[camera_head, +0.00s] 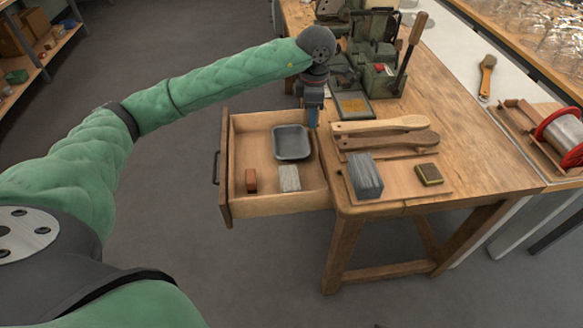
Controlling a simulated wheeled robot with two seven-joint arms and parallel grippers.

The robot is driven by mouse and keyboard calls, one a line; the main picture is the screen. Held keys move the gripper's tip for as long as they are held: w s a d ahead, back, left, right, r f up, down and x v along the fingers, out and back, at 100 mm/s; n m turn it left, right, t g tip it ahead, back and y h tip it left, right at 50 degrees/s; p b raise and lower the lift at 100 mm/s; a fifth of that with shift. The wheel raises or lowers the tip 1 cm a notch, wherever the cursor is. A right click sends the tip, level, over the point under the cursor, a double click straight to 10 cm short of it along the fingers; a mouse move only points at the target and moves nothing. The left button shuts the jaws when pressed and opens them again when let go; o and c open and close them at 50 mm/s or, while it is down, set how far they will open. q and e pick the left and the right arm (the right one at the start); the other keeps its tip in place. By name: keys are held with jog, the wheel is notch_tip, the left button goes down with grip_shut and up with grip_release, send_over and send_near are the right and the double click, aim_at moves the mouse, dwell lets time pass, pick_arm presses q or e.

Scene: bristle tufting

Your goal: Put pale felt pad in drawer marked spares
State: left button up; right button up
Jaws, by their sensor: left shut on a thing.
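An open wooden drawer (278,205) sticks out from the left side of the workbench. Its front faces left, and no marking can be read on it. A pale, whitish-grey block (289,178) that could be the pale felt pad lies inside, beside a reddish-brown block (251,180) and below a grey tray (291,128). My left gripper (313,122) points down by the drawer's right side, at the bench edge. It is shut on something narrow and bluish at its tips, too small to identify. My right gripper is out of view.
On the workbench (475,170) lie wooden brush handles (385,125), a grey stack (364,177) and a yellow-and-dark block (429,174) on a board. A green machine with a lever (385,75) stands behind. A red spool (565,130) is at right. Open floor lies left of the drawer.

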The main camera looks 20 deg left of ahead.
pick_arm(q)
notch_tip(320, 180, down, 4)
jog(key=w+a+n+b, duration=0.1)
jog(key=a+n+b, duration=0.1)
jog(key=n, duration=0.7)
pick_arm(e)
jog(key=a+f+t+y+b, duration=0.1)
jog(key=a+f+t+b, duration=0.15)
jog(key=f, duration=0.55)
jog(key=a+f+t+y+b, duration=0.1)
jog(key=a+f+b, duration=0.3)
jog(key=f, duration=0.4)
pick_arm(q)
jog(key=n, duration=2.9)
send_over(259, 156)
notch_tip(259, 156, down, 21)
jog(key=shift+a+r, duration=0.1)
jog(key=shift+r, duration=0.05)
notch_tip(259, 156, down, 3)
jog(key=shift+f+p, duration=0.2)
jog(key=shift+p, duration=0.2)
jog(key=shift+f, duration=0.25)
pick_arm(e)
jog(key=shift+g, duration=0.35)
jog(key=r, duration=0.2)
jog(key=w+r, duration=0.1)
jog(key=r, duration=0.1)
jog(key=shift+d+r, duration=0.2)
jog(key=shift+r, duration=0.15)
